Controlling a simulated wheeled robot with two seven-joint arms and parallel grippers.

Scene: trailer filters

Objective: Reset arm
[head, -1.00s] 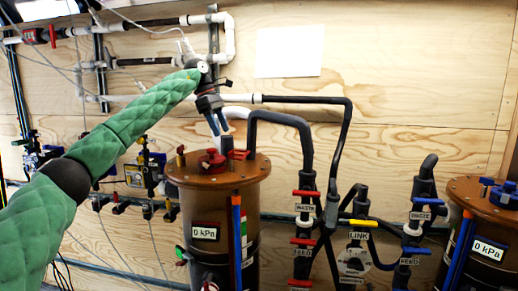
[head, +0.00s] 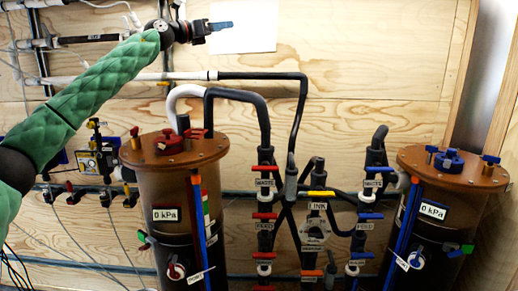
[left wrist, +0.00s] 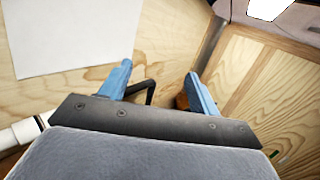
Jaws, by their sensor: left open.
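My left arm comes in from the left under a green padded sleeve. My right arm and gripper are in neither view.
A second brown tank (head: 453,170) stands at the right, with a blue cap. Black pipes and red, yellow and blue valve handles (head: 321,193) fill the space between the tanks. White pipes (head: 150,76) run along the wall behind my arm. The upper right wall is clear.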

